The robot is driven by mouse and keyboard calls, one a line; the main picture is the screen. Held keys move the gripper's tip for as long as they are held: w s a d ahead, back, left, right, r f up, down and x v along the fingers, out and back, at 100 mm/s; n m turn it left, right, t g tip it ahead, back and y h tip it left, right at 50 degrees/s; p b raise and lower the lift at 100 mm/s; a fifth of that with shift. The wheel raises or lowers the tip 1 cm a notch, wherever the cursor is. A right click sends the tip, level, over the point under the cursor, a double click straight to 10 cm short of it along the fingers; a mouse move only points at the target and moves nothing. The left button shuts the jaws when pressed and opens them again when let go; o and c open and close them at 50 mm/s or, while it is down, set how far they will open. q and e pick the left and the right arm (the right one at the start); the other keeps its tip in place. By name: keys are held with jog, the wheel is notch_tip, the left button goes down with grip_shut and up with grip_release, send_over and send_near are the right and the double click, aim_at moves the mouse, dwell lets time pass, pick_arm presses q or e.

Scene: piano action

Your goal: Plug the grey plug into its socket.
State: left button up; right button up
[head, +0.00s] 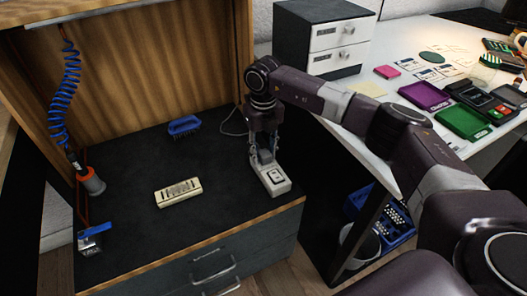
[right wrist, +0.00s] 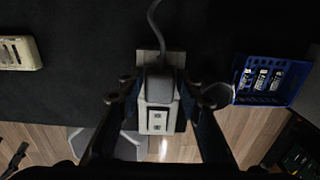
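The pale socket block (head: 275,184) stands near the front right edge of the dark bench top, and also shows in the right wrist view (right wrist: 157,122) with one free outlet facing up. The grey plug (right wrist: 161,86) is over the block's other half, with its cable running away from it. It looks seated, but its prongs and underside are hidden. My right gripper (head: 264,160) points down over the block. In the right wrist view its fingers (right wrist: 160,92) stand on both sides of the plug, with a narrow gap seeming to show on each side. My left gripper is out of view.
On the bench are a cream slotted block (head: 178,193), a blue brush (head: 184,126), a blue-handled tool (head: 94,238) and an orange-grey tool (head: 92,182) on a coiled blue hose (head: 64,95). A blue crate (head: 392,222) is below on the right.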

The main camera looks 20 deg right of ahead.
jog(key=shift+o, duration=1.2)
notch_tip(320, 180, up, 12)
jog(key=shift+f, duration=0.1)
